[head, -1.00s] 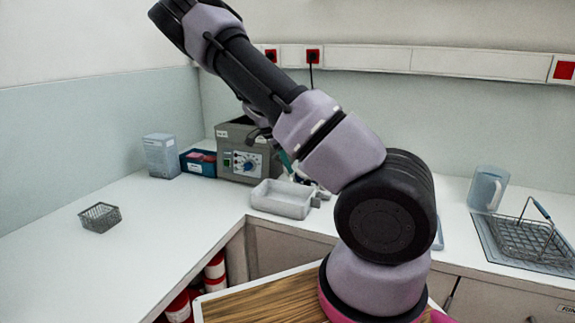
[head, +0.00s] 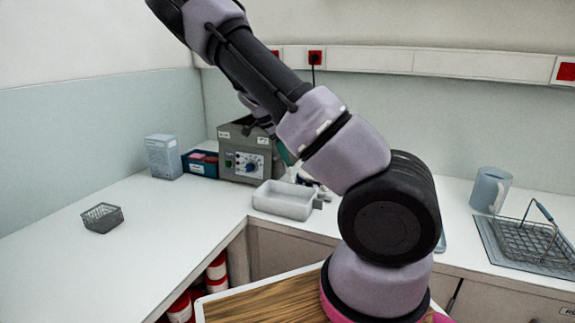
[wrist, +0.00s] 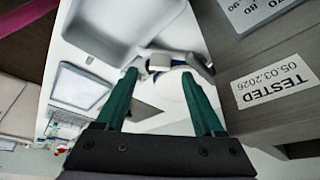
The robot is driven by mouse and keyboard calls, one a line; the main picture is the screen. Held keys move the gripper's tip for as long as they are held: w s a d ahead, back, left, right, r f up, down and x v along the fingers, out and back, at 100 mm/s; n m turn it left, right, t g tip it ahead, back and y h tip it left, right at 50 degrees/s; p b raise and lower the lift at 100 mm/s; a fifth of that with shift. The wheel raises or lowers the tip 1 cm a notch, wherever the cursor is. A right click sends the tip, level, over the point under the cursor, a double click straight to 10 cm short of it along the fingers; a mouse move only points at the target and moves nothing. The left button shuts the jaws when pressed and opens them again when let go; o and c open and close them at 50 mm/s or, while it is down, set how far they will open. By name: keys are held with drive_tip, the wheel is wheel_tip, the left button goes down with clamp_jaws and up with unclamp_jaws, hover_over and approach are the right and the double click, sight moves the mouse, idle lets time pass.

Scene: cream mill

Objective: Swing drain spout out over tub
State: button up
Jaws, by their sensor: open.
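The grey machine (head: 237,137) with a control panel and blue knob stands at the back of the counter. Its grey side fills the right of the wrist view, with a "TESTED" label (wrist: 274,85). The pale tub (head: 285,200) stands in front of it and also shows at the top of the wrist view (wrist: 112,45). A white and grey-blue fitting, likely the drain spout (wrist: 178,62), shows just beyond my fingertips. My gripper (wrist: 159,75) is open, its green fingers apart, with no grip on the fitting. My arm hides most of the gripper in the head view.
A blue box (head: 200,163), a pale carton (head: 163,156) and a small wire basket (head: 102,217) are on the left. A jug (head: 490,189) and a larger wire basket (head: 525,243) are on the right. The left counter is mostly clear.

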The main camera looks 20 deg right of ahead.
drive_tip(key=v, duration=0.6)
drive_tip(key=shift+a+r, duration=0.2)
drive_tip(key=shift+r, duration=0.05)
drive_tip(key=shift+d, duration=0.1)
drive_tip(key=c, duration=0.7)
drive_tip(key=shift+s+d+f, duration=0.15)
drive_tip(key=shift+d+f, duration=0.05)
drive_tip(key=shift+d, duration=0.1)
clamp_jaws()
drive_tip(key=s+d+t+y, duration=0.1)
drive_tip(key=s+d+y, duration=0.1)
drive_tip(key=d+y, duration=0.8)
drive_tip(key=f+h, duration=0.1)
drive_tip(key=f, duration=0.2)
drive_tip(key=f+h, duration=0.1)
drive_tip(key=f, duration=0.5)
drive_tip(key=shift+w+d+f+h, duration=0.1)
drive_tip(key=shift+w+h, duration=0.2)
drive_tip(key=shift+h, duration=0.1)
drive_tip(key=shift+w+a+r, duration=0.1)
drive_tip(key=shift+a+r, duration=0.05)
drive_tip(key=shift+a, duration=0.45)
drive_tip(key=shift+w+a+r, duration=0.1)
drive_tip(key=shift+a, duration=1.1)
